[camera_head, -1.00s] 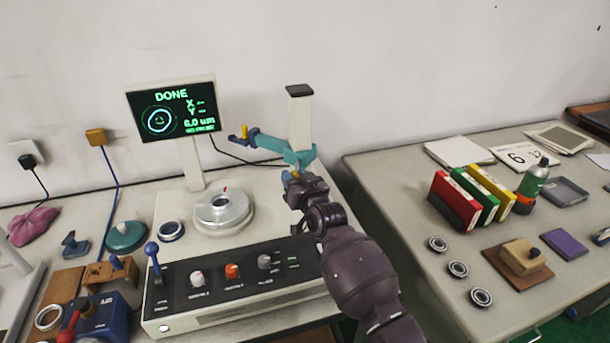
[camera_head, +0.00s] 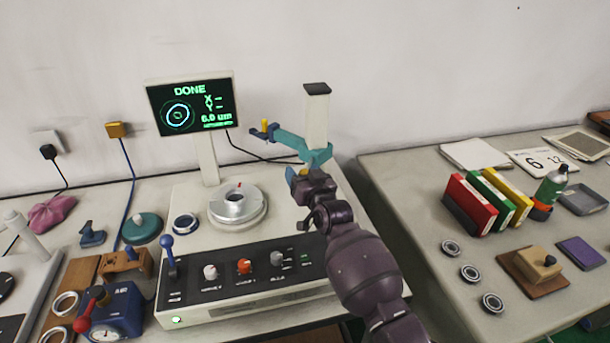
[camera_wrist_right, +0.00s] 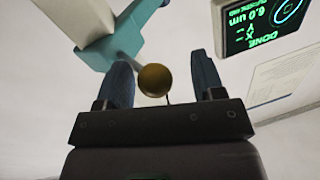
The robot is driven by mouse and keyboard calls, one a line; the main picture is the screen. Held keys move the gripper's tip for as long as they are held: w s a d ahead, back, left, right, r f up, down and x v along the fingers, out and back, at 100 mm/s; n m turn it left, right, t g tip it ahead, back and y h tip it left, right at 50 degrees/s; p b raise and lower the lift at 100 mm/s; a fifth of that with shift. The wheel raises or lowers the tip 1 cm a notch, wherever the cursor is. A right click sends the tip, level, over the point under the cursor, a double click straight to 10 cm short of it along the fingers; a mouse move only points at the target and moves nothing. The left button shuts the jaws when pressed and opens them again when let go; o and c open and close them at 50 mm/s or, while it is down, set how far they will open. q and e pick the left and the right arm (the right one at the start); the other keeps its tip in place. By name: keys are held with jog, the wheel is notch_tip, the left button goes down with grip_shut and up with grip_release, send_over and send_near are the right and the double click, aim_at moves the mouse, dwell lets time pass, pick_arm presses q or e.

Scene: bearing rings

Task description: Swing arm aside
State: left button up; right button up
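The teal swing arm (camera_head: 290,140) is fixed by a collar to a white post (camera_head: 316,118) with a dark cap. It reaches left, behind and above the round metal stage (camera_head: 237,204), with a yellow-topped tip (camera_head: 264,127) at its end. My right gripper (camera_head: 297,173) is just below and in front of the collar. In the right wrist view its blue fingers (camera_wrist_right: 162,82) are apart, with an amber ball knob (camera_wrist_right: 154,80) between them. The knob looks nearer the left finger; contact is not clear. My left gripper is not in view.
A monitor (camera_head: 192,104) reading DONE stands behind the stage. A control panel (camera_head: 240,270) with knobs and a blue lever lies in front. The right table (camera_head: 420,200) holds coloured binders (camera_head: 490,200) and several bearing rings. A cable runs behind the swing arm.

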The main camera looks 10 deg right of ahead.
dwell(0.4)
jog(key=shift+s+f, duration=0.1)
jog(key=shift+s, duration=0.2)
jog(key=v, duration=1)
jog(key=shift+d, duration=0.15)
dwell(0.3)
jog(key=s+d+f+g+h, duration=0.1)
jog(key=s+d+f+h, duration=0.1)
jog(key=s+d+f, duration=0.4)
jog(key=s+d+f+g+h, duration=0.2)
jog(key=s+d+f, duration=0.4)
jog(key=s, duration=0.7)
jog(key=s+d+f+g+h, duration=0.1)
jog(key=s+d+f+g, duration=0.1)
jog(key=s+d+f, duration=0.4)
jog(key=s+f, duration=0.1)
jog(key=s, duration=0.3)
jog(key=shift+h, duration=0.4)
